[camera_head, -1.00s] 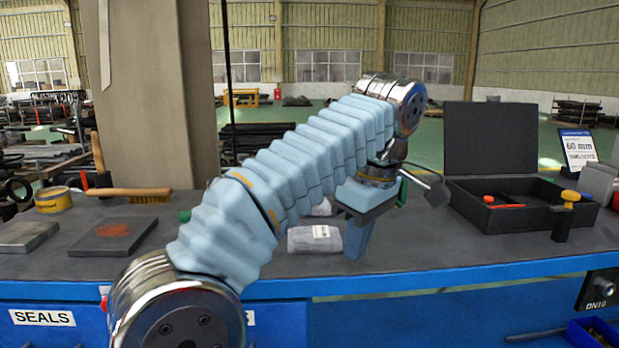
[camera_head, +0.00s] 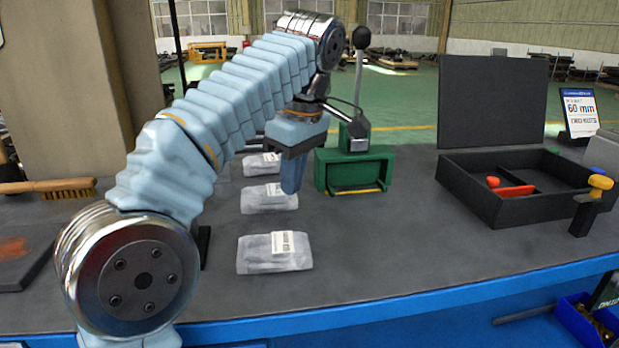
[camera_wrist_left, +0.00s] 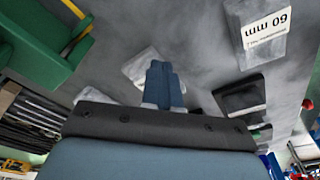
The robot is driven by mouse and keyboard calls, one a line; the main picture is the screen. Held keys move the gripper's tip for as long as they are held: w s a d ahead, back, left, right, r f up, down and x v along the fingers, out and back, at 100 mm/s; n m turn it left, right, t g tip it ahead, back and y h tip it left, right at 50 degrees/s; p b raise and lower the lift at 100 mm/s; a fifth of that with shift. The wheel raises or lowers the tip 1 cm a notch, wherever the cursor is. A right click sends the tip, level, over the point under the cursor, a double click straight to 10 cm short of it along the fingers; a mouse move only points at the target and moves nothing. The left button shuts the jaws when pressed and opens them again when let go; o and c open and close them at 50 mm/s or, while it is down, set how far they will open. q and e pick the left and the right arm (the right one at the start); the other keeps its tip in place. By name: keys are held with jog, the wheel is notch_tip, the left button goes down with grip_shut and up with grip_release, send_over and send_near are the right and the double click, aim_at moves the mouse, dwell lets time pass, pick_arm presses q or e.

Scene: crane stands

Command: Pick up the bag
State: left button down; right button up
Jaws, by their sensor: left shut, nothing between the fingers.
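Several clear plastic bags with white labels lie flat on the grey bench top. In the head view the near bag (camera_head: 265,257) lies closest to the front edge. A middle bag (camera_head: 262,200) and a far bag (camera_head: 260,166) lie behind it in a row. My left gripper (camera_head: 292,188) is shut and empty, pointing down above the bench, at the right of the middle bag in the picture. In the left wrist view its closed fingers (camera_wrist_left: 165,85) overlap a bag (camera_wrist_left: 142,66). A bag labelled 60 mm (camera_wrist_left: 237,18) lies at the upper right there. Its contents are unclear.
A green lever tool (camera_head: 340,158) stands just right of my left gripper. An open black case (camera_head: 490,205) and a yellow-topped post (camera_head: 583,215) are further right. A brush (camera_head: 68,188) lies at the left. Bare bench lies right of the near bag.

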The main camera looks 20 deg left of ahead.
aim_at(264, 189)
pick_arm(q)
jog(key=a, duration=0.3)
jog(key=w+a+p, duration=0.1)
jog(key=a, duration=0.2)
jog(key=shift+w, duration=0.2)
jog(key=shift+f+b, duration=0.4)
jog(key=shift+f, duration=0.15)
jog(key=shift+s+d+f, duration=0.1)
jog(key=shift+d+f, duration=0.05)
jog(key=shift+f, duration=0.15)
